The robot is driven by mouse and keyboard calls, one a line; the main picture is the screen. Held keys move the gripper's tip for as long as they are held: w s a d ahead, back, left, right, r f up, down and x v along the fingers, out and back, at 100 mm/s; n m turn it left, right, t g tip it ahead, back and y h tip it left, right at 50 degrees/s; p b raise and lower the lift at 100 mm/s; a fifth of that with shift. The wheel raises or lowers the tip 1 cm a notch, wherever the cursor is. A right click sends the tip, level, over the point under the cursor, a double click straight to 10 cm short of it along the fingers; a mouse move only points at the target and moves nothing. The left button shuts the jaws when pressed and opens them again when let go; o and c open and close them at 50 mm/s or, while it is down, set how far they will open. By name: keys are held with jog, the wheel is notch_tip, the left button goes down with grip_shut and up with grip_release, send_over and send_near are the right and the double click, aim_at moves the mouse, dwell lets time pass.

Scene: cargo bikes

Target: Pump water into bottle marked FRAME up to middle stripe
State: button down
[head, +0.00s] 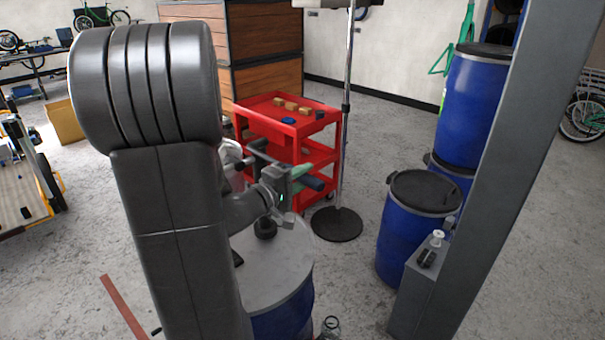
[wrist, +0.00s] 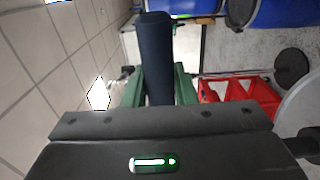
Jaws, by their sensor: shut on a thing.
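My gripper (head: 305,180) has green fingers and is shut on a dark blue cylinder (head: 316,184), in front of the red cart and above the grey-lidded barrel. In the wrist view the cylinder (wrist: 155,45) stands out between the two fingers. I cannot tell if it is a pump handle or another part. A pale, shiny thing (head: 229,154) shows partly behind my arm; I cannot tell what it is. No FRAME mark, stripe or water level can be read in either view.
A blue barrel with grey lid (head: 285,262) stands below my gripper. A red cart (head: 260,112) holds several small blocks and a blue disc. A pole on a round black base (head: 336,224), blue barrels (head: 405,245) and a grey post (head: 490,150) stand to the right.

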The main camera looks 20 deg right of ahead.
jog(key=shift+f, duration=0.2)
jog(key=c, duration=1.2)
grip_release()
jog(key=v, duration=1.4)
jog(key=shift+d+b, duration=0.1)
jog(key=shift+b, duration=0.3)
